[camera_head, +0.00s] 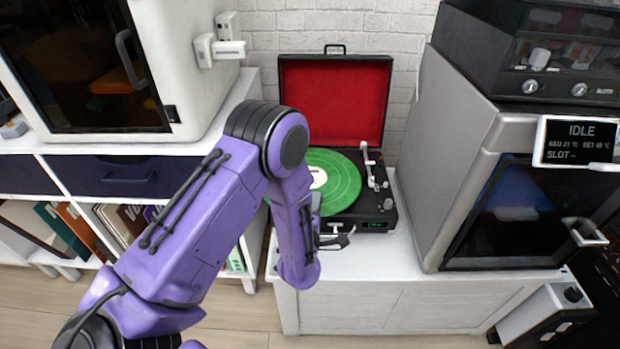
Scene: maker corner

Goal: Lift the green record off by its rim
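The green record (340,182) lies flat on the turntable of a record player (372,212) with an open red-lined lid. My purple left arm covers the record's left part, including part of its pale centre label. My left gripper (340,239) is mostly hidden behind my forearm; small metal parts of it show at the player's front edge, just in front of the record. They look apart from the record's rim. I cannot tell whether the fingers are open or shut. My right gripper is not in view.
The tonearm (369,165) stands at the record's right. A large grey machine (465,160) with an IDLE display (580,142) is close on the right. A white cabinet machine (195,85) stands at the left. The white tabletop (420,262) in front of the player is clear.

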